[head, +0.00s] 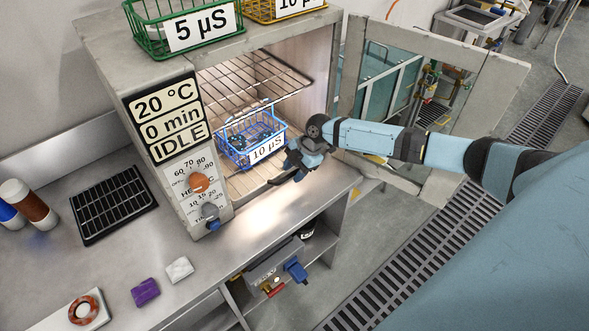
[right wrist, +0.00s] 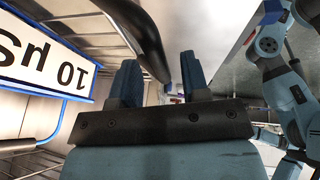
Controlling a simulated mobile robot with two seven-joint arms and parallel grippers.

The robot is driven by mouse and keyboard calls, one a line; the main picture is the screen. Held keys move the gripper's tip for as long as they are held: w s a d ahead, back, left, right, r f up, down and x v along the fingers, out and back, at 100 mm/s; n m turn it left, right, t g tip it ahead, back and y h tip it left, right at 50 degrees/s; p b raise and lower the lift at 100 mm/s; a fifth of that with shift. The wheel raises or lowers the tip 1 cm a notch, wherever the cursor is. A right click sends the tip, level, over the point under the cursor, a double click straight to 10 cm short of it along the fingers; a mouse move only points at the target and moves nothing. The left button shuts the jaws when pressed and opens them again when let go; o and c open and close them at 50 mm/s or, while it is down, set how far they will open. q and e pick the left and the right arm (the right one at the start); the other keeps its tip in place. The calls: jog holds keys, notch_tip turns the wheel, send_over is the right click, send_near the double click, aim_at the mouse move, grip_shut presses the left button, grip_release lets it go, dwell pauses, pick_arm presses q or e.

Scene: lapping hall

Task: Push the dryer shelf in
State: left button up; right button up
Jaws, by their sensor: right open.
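The dryer (head: 150,75) stands open, with an upper wire shelf (head: 262,80) and a lower wire shelf (head: 250,185) inside. A blue basket (head: 235,150) labelled 10 µS sits on the lower shelf; its label (right wrist: 40,65) shows upside down in the right wrist view. My right gripper (head: 294,166) is open at the dryer's mouth, beside the basket's right front corner. The right wrist view shows its two fingers (right wrist: 158,85) apart, with a dark bar (right wrist: 145,40) beyond them. I cannot tell whether they touch the shelf. My left gripper is not seen.
The dryer door (head: 490,75) is swung open to the right, behind my right arm. Green (head: 150,42) and yellow (head: 262,12) baskets stand on top of the dryer. A black rack (head: 112,203) and small blocks lie on the bench (head: 140,255).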

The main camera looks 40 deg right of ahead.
grip_shut()
jog(key=b, duration=0.6)
send_near(275, 163)
jog(key=a+f, duration=0.2)
jog(key=f, duration=0.1)
jog(key=a+f, duration=0.1)
jog(key=shift+w+a+f, duration=0.15)
jog(key=shift+w+a, duration=0.2)
jog(key=shift+a, duration=0.05)
jog(key=shift+w, duration=0.35)
jog(key=shift+r, duration=0.4)
